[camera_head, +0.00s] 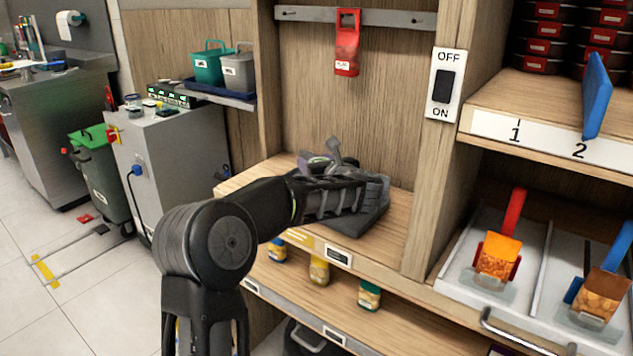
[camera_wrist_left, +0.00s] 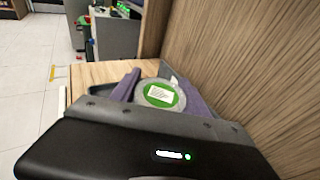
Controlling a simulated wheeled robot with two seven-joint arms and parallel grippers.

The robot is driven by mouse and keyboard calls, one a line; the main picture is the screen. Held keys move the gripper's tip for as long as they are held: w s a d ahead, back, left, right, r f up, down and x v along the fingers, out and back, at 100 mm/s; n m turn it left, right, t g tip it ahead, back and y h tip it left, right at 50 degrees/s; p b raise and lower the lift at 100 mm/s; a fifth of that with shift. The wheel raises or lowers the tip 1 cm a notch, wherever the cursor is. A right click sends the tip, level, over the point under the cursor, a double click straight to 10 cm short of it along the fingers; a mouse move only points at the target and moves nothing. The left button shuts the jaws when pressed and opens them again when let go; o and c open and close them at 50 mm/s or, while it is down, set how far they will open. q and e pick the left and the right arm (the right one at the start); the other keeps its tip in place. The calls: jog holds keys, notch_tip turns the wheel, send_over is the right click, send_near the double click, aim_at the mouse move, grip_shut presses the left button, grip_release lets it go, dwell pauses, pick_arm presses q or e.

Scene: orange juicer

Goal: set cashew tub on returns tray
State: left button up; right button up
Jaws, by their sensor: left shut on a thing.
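A round tub with a green lid and a white label (camera_wrist_left: 160,94) sits between the purple fingers of my left gripper (camera_wrist_left: 158,82) in the left wrist view. The gripper is shut on it; the label is too small to read, so I cannot confirm it is the cashew tub. In the head view my left gripper (camera_head: 322,164) is over the wooden counter, and my arm hides the tub. A dark grey flat tray or mat (camera_head: 357,228) lies under the gripper; I cannot tell whether this is the returns tray or whether the tub touches it. My right gripper is not in view.
Several small jars, one of them yellow (camera_head: 319,271), stand on the shelf below. A wooden divider (camera_head: 431,190) rises right of the counter. A red scoop (camera_head: 347,45) hangs on the rail behind. Teal (camera_head: 208,68) and grey bins stand on a blue tray at left.

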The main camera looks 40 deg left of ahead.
pick_arm(q)
jog(key=shift+f+b, duration=0.35)
jog(key=shift+f, duration=2.1)
jog(key=shift+f, duration=0.2)
jog(key=o, duration=1.4)
jog(key=shift+r, duration=0.1)
jog(key=shift+d+r, duration=0.1)
jog(key=shift+r, duration=0.05)
jog(key=v, duration=1.2)
jog(key=shift+b, duration=0.35)
